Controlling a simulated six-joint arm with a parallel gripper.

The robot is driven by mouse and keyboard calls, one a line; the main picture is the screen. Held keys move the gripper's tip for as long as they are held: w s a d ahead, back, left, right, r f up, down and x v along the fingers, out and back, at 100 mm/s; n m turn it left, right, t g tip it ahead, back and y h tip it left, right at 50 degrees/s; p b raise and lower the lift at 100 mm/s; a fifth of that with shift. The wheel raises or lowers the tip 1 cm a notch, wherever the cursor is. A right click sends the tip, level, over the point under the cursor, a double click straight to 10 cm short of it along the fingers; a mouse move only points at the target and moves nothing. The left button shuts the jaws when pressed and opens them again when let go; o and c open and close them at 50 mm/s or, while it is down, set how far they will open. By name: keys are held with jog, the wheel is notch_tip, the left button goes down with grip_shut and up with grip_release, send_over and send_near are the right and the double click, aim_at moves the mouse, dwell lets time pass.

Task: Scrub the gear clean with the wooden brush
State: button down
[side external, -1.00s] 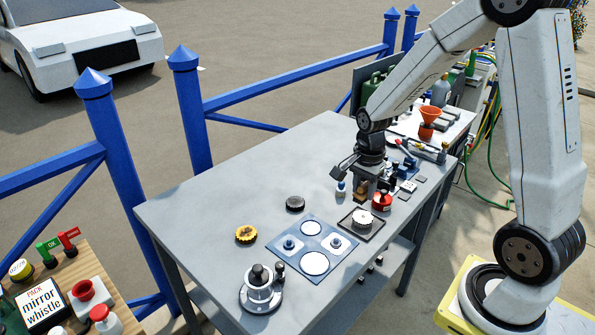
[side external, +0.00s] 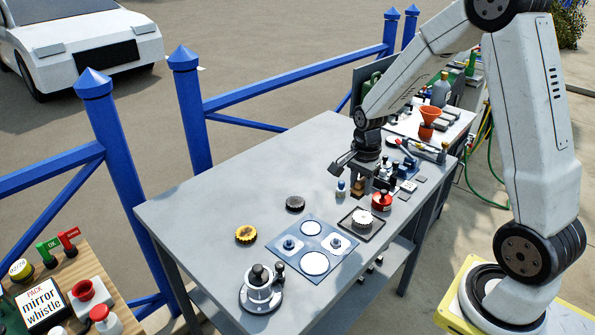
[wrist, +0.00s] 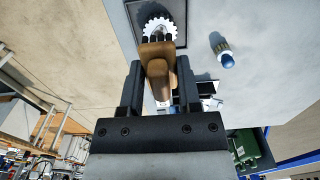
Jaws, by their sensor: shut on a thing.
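My gripper (side external: 364,178) is shut on the wooden brush (side external: 357,187) above the far right part of the grey table. In the wrist view the brush (wrist: 158,70) sits between my two fingers (wrist: 158,88), with its dark bristle end away from the wrist. The pale toothed gear (side external: 362,217) lies on a dark square tray (side external: 349,229). In the wrist view the gear (wrist: 160,24) shows just past the bristles, which overlap its near edge. I cannot tell whether they touch.
A red-topped container (side external: 381,201) stands close to the tray's right side. A small blue-capped bottle (side external: 341,188) stands left of the brush. A blue mat (side external: 325,237) with discs lies in front of the tray.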

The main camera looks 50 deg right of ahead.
jog(key=shift+w+d+f, duration=0.4)
jog(key=shift+w+d, duration=0.25)
jog(key=shift+d, duration=0.15)
jog(key=shift+w+d+f, duration=0.4)
jog(key=shift+w+d, duration=0.25)
jog(key=shift+d, duration=0.15)
